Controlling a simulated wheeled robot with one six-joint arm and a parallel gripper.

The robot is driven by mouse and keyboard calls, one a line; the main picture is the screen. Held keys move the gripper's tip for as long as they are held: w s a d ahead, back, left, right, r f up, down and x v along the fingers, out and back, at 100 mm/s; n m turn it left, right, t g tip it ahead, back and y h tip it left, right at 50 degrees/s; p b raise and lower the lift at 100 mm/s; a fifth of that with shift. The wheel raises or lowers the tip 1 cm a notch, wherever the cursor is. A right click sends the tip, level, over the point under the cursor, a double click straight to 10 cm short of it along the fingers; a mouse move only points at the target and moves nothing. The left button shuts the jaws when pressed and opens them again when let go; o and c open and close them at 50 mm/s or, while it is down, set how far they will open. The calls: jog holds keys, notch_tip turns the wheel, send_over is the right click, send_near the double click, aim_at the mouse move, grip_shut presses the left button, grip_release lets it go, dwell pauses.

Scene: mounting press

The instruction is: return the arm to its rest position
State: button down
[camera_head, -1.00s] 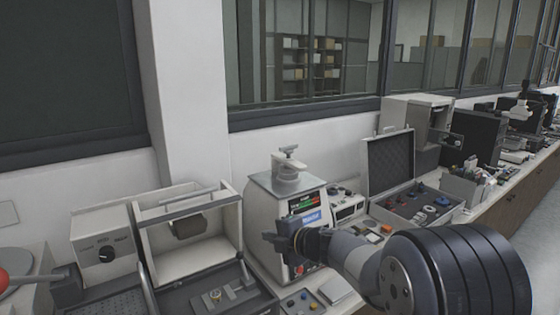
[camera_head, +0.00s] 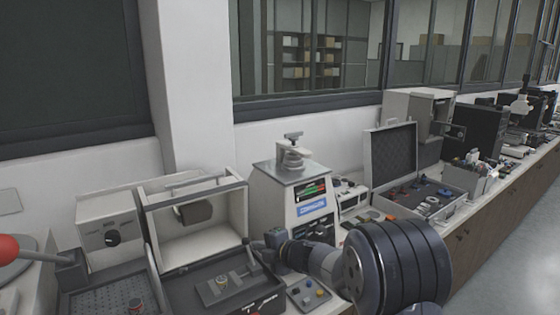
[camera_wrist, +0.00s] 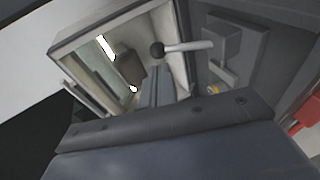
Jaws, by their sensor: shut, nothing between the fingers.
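My arm reaches in from the lower right in the head view, and my gripper (camera_head: 262,246) is at its left end, in front of the mounting press and beside the open-fronted machine. The gripper is shut and empty. The mounting press (camera_head: 305,215) stands upright with a small display and a clamp-like top. In the wrist view my gripper (camera_wrist: 158,75) points toward an open light-framed housing (camera_wrist: 62,50). A lever with a dark ball knob (camera_wrist: 185,47) shows just past the fingertips; I cannot tell whether they touch it.
An open-fronted machine (camera_head: 150,225) with a dark tray stands left of the gripper. A red knob (camera_head: 8,247) is at the far left. An open case (camera_head: 393,160) stands to the right on the bench. Floor at the right (camera_head: 525,230) is clear.

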jog(key=s+t+y+b, duration=0.1)
jog(key=b, duration=0.3)
jog(key=s+d+f+t+y+b, duration=0.1)
jog(key=b, duration=0.2)
jog(key=s+d+f+t+y+b, duration=0.1)
jog(key=b, duration=0.3)
jog(key=shift+f+n+b, duration=0.15)
jog(key=shift+n+b, duration=0.15)
jog(key=shift+n, duration=0.1)
jog(key=t+b, duration=0.1)
jog(key=f+y+b, duration=0.1)
jog(key=b, duration=0.1)
jog(key=shift+s+d+f+t, duration=0.15)
jog(key=shift+s+d+t, duration=0.15)
jog(key=shift+s+t, duration=0.1)
jog(key=y+b, duration=0.1)
jog(key=f+n+t+y+b, duration=0.1)
jog(key=shift+s+d+f+b, duration=0.1)
jog(key=shift+s+d+b, duration=0.15)
jog(key=shift+s+b, duration=0.15)
jog(key=shift+v, duration=1.25)
jog(key=shift+r, duration=0.25)
